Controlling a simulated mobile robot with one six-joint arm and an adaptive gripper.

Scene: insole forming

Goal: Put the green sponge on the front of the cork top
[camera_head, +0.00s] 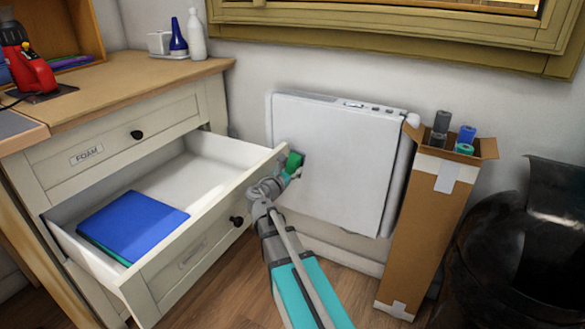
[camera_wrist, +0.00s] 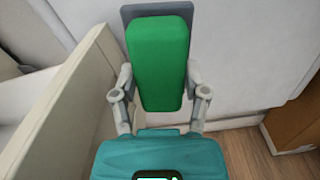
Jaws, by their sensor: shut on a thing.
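My gripper (camera_wrist: 160,75) is shut on the green sponge (camera_wrist: 160,45), with one finger on each side of it. The sponge is a long rounded block and points away from the gripper. In the head view the sponge (camera_head: 294,161) shows small at the end of my arm, just past the open drawer's front and before the white wall unit. A flat grey piece shows behind the sponge in the wrist view; I cannot tell if it belongs to it. The tan top (camera_head: 100,103) of the cabinet, which looks like the cork top, lies at the upper left, away from my gripper.
The open drawer (camera_head: 232,192) holds a blue sheet (camera_head: 135,222) over a green one. A red tool (camera_head: 32,68) and bottles (camera_head: 196,36) stand on the cabinet. A tall cardboard box (camera_head: 423,230) with rolls and a black bin (camera_head: 520,245) stand right. The top's front is clear.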

